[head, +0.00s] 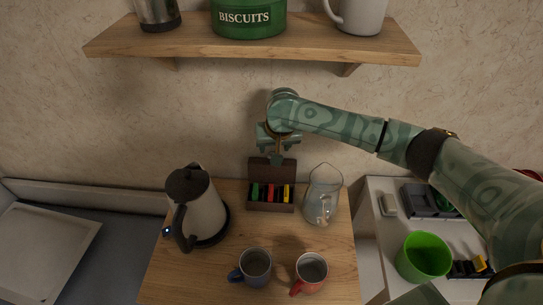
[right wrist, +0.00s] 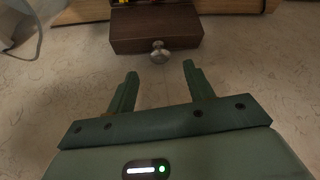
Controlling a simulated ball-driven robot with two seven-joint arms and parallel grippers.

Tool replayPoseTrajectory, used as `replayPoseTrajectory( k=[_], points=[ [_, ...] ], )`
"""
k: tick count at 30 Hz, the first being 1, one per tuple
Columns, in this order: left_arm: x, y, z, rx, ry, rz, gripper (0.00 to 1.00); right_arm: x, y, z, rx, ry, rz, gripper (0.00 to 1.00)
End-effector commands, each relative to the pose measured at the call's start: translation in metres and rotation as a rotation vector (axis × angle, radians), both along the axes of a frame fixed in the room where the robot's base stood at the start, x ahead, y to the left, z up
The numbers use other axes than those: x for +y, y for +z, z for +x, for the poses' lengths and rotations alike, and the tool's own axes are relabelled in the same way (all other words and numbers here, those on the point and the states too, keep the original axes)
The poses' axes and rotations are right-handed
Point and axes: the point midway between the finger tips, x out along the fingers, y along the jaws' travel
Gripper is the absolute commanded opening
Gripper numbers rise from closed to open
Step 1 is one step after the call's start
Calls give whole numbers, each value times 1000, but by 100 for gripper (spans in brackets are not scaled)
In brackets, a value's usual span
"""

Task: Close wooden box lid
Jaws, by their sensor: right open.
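The wooden box (head: 271,207) stands on the wooden table against the wall, with colourful packets inside. Its dark brown lid (head: 264,168) is open and stands up at the back of the box. In the right wrist view the lid (right wrist: 140,30) shows at the top, with a round metal knob (right wrist: 160,51) at its edge. My right gripper (head: 277,154) is above the lid, close to its top edge. In the right wrist view the right gripper (right wrist: 160,69) is open and empty, its fingertips just short of the knob and on either side of it. My left gripper is not in view.
A kettle (head: 205,208) stands left of the box and a glass jug (head: 322,195) close on its right. A blue mug (head: 256,267) and a red mug (head: 311,271) stand in front. A wall shelf (head: 250,47) is above. A green cup (head: 424,257) is at right.

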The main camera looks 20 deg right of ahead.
Motion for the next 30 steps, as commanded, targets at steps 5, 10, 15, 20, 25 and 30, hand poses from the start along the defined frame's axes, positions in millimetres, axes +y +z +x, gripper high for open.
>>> replayPoseTrajectory(
  k=[5, 10, 15, 20, 25, 30],
  points=[
    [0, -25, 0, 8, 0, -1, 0, -2, -38, 13, 2, -1, -1, 52],
    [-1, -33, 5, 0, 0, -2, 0, -3, -49, 20, 0, 1, -1, 52],
    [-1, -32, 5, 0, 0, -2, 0, -3, -49, 21, -2, 0, 0, 52],
    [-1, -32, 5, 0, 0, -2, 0, -3, -49, 21, -2, 1, -1, 47],
    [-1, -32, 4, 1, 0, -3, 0, -3, -49, 21, -1, 1, -1, 0],
    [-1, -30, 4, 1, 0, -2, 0, -3, -48, 20, -1, 0, 0, 0]
  ],
)
